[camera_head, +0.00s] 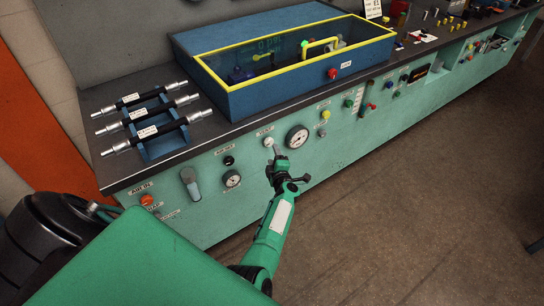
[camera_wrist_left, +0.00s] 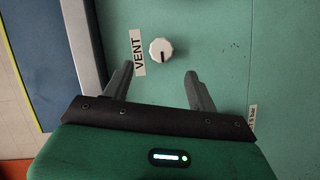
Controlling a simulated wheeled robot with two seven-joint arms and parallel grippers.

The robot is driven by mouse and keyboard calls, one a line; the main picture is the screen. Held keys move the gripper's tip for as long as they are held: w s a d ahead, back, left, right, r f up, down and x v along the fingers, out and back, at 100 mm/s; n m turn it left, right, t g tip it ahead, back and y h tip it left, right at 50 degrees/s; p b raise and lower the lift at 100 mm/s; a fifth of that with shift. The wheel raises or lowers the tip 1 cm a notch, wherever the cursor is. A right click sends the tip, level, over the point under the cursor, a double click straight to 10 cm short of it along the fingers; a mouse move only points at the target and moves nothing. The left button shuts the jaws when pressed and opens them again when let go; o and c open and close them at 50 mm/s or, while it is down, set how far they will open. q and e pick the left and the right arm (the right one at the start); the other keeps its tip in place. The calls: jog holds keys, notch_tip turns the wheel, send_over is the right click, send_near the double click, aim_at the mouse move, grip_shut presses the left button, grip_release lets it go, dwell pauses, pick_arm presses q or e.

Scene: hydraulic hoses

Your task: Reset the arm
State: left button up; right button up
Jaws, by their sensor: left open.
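My left gripper (camera_head: 284,164) is in front of the green panel of the bench, just below the white VENT knob (camera_head: 268,142). In the left wrist view the left gripper (camera_wrist_left: 159,69) is open, with two grey fingers spread apart and nothing between them. The white VENT knob (camera_wrist_left: 161,51) shows just beyond the fingertips, apart from both, with its label beside it. My right gripper is not in view.
A pressure gauge (camera_head: 297,136) is close to the right of the gripper; a smaller gauge (camera_head: 232,179) is to the left. Three hoses lie on a blue rack (camera_head: 165,143). A blue case with a yellow rim (camera_head: 225,88) stands on the bench. The floor (camera_head: 420,200) is clear.

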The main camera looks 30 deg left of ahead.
pick_arm(q)
jog(key=s+d+f+m+g+h+p, duration=0.1)
jog(key=s+d+f+m+h, duration=0.55)
jog(key=s+f, duration=0.5)
jog(key=s+d+f+m+h, duration=0.4)
jog(key=s+d+f+m, duration=0.5)
jog(key=f, duration=0.6)
jog(key=s+f+m+g, duration=0.3)
jog(key=s+f, duration=0.1)
jog(key=s, duration=0.9)
jog(key=s+a+f+m+g+h, duration=0.1)
jog(key=s+f+m+g, duration=0.2)
jog(key=s, duration=1)
jog(key=s+f+m+g, duration=0.3)
jog(key=s+f+m, duration=0.2)
jog(key=s, duration=0.9)
jog(key=shift+a+f+g+p, duration=0.4)
jog(key=shift+f+p, duration=0.05)
jog(key=shift+f, duration=0.4)
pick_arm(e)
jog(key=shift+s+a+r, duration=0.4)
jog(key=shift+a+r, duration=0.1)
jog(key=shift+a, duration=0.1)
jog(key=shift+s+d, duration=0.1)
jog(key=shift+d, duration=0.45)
pick_arm(q)
jog(key=shift+w, duration=0.1)
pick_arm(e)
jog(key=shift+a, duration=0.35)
